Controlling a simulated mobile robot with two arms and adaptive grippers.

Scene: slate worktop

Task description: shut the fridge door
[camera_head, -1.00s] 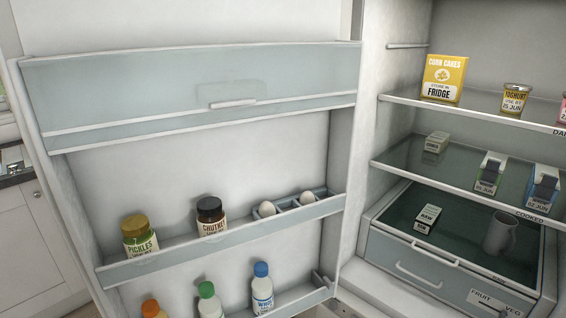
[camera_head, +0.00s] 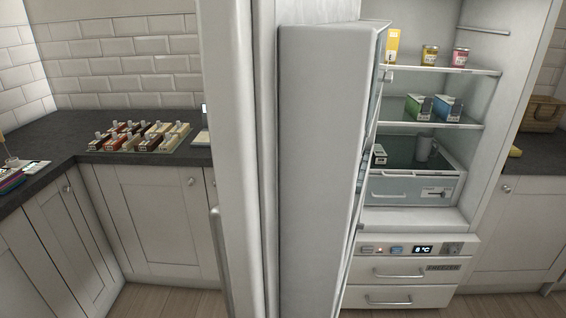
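The fridge door (camera_head: 318,170) stands open and is seen nearly edge-on in the head view, swung out towards me. Its long handle (camera_head: 221,262) shows on the outer face at the left. Right of the door, the fridge interior (camera_head: 484,140) is open to view. Shelves hold a yellow box (camera_head: 391,46), two jars, cartons (camera_head: 418,107) and a mug (camera_head: 424,148). The door's inner racks are almost wholly hidden by its edge. Neither of my grippers is in the picture.
A dark worktop (camera_head: 60,137) with a tray of small packets (camera_head: 139,137) lies at the left above white cupboards. Freezer drawers (camera_head: 400,272) with bar handles sit below the fridge. A wicker basket (camera_head: 541,114) stands on the right worktop. Wooden floor shows at the left bottom.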

